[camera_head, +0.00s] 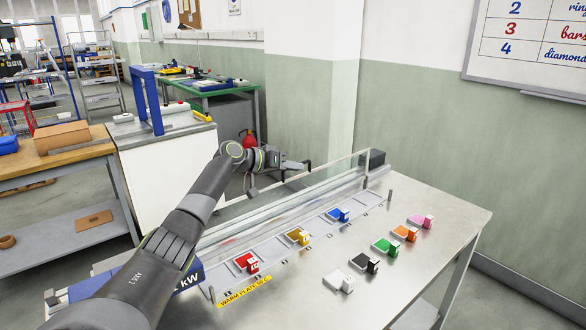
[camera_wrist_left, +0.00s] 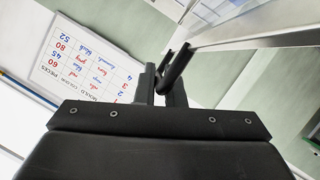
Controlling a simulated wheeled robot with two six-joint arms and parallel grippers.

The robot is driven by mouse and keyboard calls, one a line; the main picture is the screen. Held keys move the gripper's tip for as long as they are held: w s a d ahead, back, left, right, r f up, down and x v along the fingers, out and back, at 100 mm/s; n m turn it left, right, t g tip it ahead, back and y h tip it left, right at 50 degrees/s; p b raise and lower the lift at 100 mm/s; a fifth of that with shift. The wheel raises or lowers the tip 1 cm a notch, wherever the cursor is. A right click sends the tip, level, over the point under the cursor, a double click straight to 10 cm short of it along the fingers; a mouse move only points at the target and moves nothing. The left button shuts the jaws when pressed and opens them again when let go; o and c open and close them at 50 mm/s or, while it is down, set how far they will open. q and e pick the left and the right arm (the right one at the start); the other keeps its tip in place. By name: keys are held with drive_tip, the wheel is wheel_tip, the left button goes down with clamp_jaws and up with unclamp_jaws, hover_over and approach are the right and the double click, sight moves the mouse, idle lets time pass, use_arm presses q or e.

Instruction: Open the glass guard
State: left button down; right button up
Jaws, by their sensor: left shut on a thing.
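The glass guard (camera_head: 343,171) is a long clear pane along the back of the metal table, behind the row of coloured pieces. It stands up from the rail there, but its exact tilt is hard to tell. My left gripper (camera_head: 297,165) is at the guard's upper edge, near the middle of its length. In the left wrist view the jaws (camera_wrist_left: 165,78) are closed about a dark bar, with the pale pane edge (camera_wrist_left: 250,40) running off to the right. The grip point itself is small and partly hidden. My right gripper is not in view.
Red (camera_head: 247,262), yellow (camera_head: 299,236) and blue (camera_head: 338,214) pieces sit in the plate strip in front of the guard. Several other coloured pieces stand nearer the table's right side. A dark block (camera_head: 373,159) is at the guard's far end. A whiteboard (camera_head: 530,45) hangs on the wall.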

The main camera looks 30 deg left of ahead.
use_arm(q)
drive_tip(key=c, duration=1.5)
unclamp_jaws()
drive_tip(key=shift+f, duration=0.1)
drive_tip(key=shift+s+a+r, duration=0.25)
drive_tip(key=shift+s, duration=0.05)
drive_tip(key=v, duration=1.6)
drive_tip(key=shift+s+a+r, duration=0.1)
drive_tip(key=shift+s+a, duration=0.05)
drive_tip(key=shift+s, duration=0.05)
